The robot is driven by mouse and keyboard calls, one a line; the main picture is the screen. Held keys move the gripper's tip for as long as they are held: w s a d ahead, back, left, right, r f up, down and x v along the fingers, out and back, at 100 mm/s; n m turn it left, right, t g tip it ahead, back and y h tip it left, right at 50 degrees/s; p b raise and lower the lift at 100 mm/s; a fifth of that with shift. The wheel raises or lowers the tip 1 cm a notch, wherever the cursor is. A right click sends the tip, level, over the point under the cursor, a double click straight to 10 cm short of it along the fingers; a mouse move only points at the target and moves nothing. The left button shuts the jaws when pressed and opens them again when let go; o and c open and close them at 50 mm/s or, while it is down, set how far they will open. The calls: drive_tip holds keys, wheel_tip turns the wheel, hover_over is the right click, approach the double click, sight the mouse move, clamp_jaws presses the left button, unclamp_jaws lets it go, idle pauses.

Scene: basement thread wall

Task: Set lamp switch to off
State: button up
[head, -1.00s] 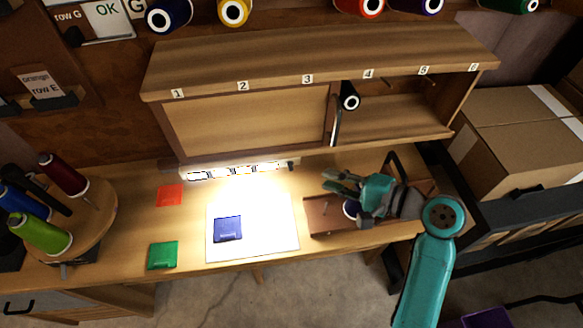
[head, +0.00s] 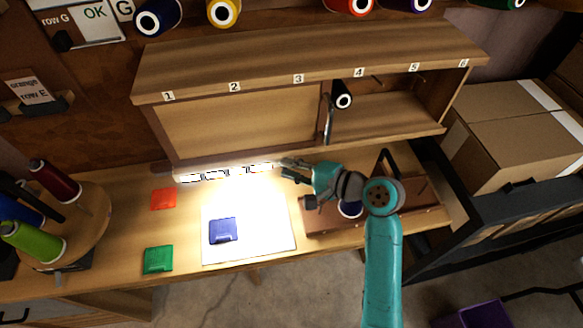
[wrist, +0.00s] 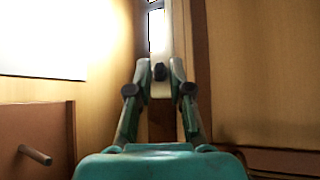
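The lamp (head: 225,173) is a lit strip under the cabinet's front edge, shining brightly on the desk. Its pale end housing shows in the wrist view (wrist: 159,50), with a small dark switch (wrist: 159,72) on it. My gripper (head: 283,168) is at the right end of the lamp and hides the switch in the head view. In the wrist view my gripper (wrist: 159,68) has its two fingers apart, one to each side of the switch, with gaps visible. I cannot tell how far the fingertips are from the housing. The switch's exact setting is unclear.
The cabinet (head: 240,120) overhangs the lamp. A white sheet (head: 275,235) with a blue square (head: 223,231) lies below it. Red (head: 163,199) and green (head: 158,260) squares lie left. A brown tray (head: 420,205) is under my arm. Cardboard boxes (head: 515,130) stand right.

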clamp_jaws()
drive_tip(key=shift+f, duration=0.1)
drive_tip(key=shift+s+f+n+t+y, duration=0.15)
drive_tip(key=shift+f+n+t+y, duration=0.25)
drive_tip(key=shift+n+t+y, duration=0.25)
drive_tip(key=shift+f+n+t+y, duration=0.5)
drive_tip(key=shift+n+t+y, duration=0.2)
drive_tip(key=shift+n, duration=0.35)
